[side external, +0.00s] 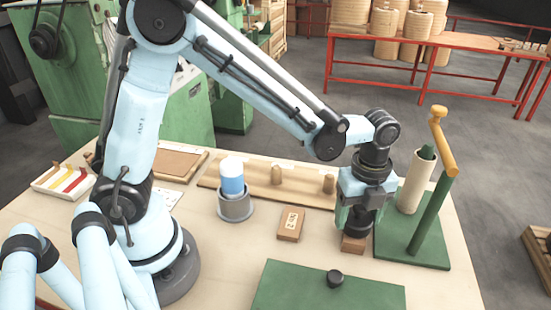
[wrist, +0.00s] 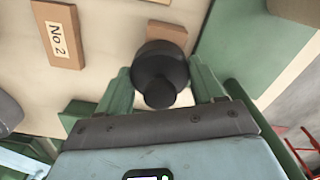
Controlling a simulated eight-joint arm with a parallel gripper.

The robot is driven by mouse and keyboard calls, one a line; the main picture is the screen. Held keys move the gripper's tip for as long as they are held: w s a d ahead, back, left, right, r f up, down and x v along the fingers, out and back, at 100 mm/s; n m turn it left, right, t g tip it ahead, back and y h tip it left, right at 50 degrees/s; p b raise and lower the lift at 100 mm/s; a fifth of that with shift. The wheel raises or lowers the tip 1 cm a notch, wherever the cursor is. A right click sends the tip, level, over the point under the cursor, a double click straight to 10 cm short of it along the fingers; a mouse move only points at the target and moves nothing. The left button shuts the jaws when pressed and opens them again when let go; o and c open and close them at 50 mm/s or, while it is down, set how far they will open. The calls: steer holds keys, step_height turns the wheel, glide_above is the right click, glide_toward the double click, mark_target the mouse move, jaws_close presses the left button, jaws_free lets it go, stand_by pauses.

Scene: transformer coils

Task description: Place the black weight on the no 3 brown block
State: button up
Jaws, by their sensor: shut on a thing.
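My gripper (side external: 358,212) points straight down at the right of the table, its green fingers shut on the black weight. In the wrist view the round black weight (wrist: 160,68) sits between the fingers, its narrower knob towards the camera. A brown block (side external: 353,244) is directly under the gripper, and its edge shows beyond the weight in the wrist view (wrist: 167,33). Its label is hidden, and I cannot tell whether the weight touches it. Another brown block (side external: 290,225), labelled No 2 in the wrist view (wrist: 58,35), lies flat to the left.
A green base (side external: 432,248) with a post and a tan coil tube (side external: 414,186) stands close right of the gripper. A grey cup (side external: 236,208) and a wooden board (side external: 250,178) are left and behind.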

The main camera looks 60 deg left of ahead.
mark_target(361, 206)
steer(key=shift+f, duration=0.15)
steer(key=o, duration=1.7)
steer(key=shift+c, duration=0.2)
step_height(361, 206, up, 12)
steer(key=shift+r, duration=0.1)
steer(key=shift+s+a+r+n, duration=0.15)
steer(key=shift+a+n, duration=0.1)
steer(key=shift+n, duration=0.05)
steer(key=s+a+f+n+t, duration=0.1)
steer(key=s+a+n+t, duration=0.2)
steer(key=a+n, duration=0.3)
steer(key=s+a+f+n+t, duration=0.1)
steer(key=s+a+n+t, duration=0.3)
steer(key=n, duration=1.1)
steer(key=shift+s+a+f+n, duration=0.15)
steer(key=shift+s+a+n, duration=0.3)
steer(key=shift+a, duration=0.55)
